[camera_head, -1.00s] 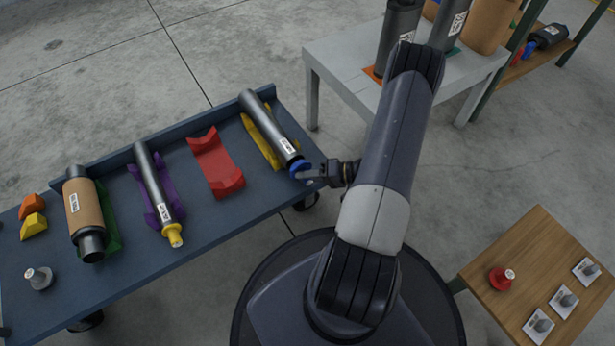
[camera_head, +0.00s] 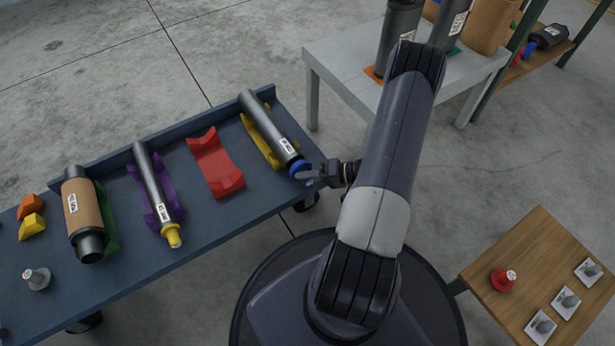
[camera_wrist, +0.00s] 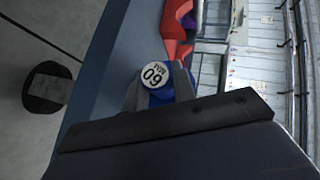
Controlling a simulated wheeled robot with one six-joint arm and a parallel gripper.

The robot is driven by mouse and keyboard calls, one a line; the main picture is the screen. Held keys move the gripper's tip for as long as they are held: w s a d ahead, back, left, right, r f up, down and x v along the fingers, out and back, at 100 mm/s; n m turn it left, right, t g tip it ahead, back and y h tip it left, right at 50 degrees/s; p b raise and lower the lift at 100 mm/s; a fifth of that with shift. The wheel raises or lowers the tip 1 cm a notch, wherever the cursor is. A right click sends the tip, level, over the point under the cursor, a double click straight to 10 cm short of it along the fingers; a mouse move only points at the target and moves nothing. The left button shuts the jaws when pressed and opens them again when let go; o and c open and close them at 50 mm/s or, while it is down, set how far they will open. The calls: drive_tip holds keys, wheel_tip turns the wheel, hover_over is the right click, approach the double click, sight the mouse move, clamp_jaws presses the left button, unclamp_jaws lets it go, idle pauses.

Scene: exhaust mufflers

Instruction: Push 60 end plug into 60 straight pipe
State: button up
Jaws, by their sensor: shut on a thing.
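The 60 straight pipe (camera_head: 268,122) is a dark grey tube with a white label, lying in the yellow cradle (camera_head: 257,138) at the right end of the blue bench. The blue 60 end plug (camera_head: 299,168) is at the pipe's near end, in line with it. My gripper (camera_head: 308,174) is shut on the plug. In the wrist view the plug's white face marked 60 (camera_wrist: 152,75) sits between my fingers. Whether the plug is inside the pipe mouth or only against it, I cannot tell; the wrist view hides the pipe.
The blue bench (camera_head: 215,221) also bears a red empty cradle (camera_head: 214,163), a pipe with a yellow plug (camera_head: 155,190) and a brown-wrapped muffler (camera_head: 82,208). A grey table (camera_head: 340,72) stands behind my arm. A wooden table (camera_head: 520,262) with a red plug (camera_head: 502,278) is at lower right.

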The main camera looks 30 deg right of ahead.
sight(302, 170)
drive_tip(key=shift+w+b, duration=0.9)
drive_tip(key=shift+w, duration=0.6)
drive_tip(key=o, duration=1.1)
drive_tip(key=p+v, duration=0.3)
drive_tip(key=v, duration=0.7)
drive_tip(key=shift+s+d+r+p, duration=0.1)
drive_tip(key=shift+s+d+p, duration=0.1)
drive_tip(key=shift+s+p, duration=0.1)
drive_tip(key=shift+w, duration=0.1)
